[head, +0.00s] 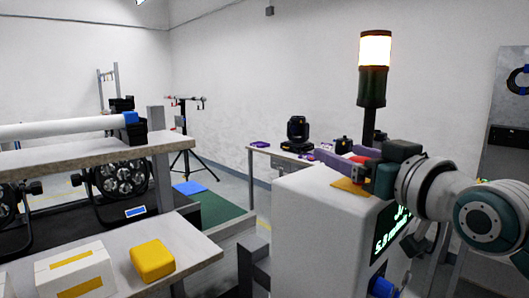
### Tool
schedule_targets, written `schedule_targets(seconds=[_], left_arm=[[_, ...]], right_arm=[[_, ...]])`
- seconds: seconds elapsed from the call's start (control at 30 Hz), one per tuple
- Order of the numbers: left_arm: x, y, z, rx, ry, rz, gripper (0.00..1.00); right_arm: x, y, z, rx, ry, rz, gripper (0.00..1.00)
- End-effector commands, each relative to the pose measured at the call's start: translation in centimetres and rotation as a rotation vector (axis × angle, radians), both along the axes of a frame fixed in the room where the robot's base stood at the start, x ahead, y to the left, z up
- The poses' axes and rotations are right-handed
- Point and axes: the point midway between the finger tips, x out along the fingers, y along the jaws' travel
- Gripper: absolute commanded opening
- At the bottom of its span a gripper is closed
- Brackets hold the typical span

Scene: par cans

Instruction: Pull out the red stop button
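The red stop button (358,159) shows only as a small red patch on top of the white cabinet (315,215), above a yellow-orange plate (351,187). My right gripper (345,162) reaches in from the right in the head view, at the button. Its purple and dark parts hide most of the button. I cannot tell whether the fingers touch the button or are closed on it. My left gripper is not in view.
A signal tower (373,75) with a lit top stands behind the gripper. At the left are a workbench (80,156), a yellow block (153,260) and a white box (75,272). A table with a dark lamp (298,130) stands behind the cabinet.

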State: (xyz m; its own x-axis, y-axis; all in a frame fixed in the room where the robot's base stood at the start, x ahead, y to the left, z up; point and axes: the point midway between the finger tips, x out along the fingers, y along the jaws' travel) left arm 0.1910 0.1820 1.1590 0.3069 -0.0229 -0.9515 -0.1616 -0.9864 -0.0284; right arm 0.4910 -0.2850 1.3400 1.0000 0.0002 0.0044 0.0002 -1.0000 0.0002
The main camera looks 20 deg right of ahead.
Motion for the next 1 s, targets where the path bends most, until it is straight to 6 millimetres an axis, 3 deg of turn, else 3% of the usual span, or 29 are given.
schedule_targets(seconds=[0.33,0.73,1.0], left_arm=[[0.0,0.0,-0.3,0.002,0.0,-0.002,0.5],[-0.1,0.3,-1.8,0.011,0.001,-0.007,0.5],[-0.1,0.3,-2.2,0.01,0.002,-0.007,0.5]], right_arm=[[-0.9,0.0,-0.3,0.001,0.005,-0.001,0.82],[-7.8,0.0,-0.4,-0.002,0.004,0.001,0.82],[-9.9,0.0,-0.2,0.001,0.002,0.0,0.82]])
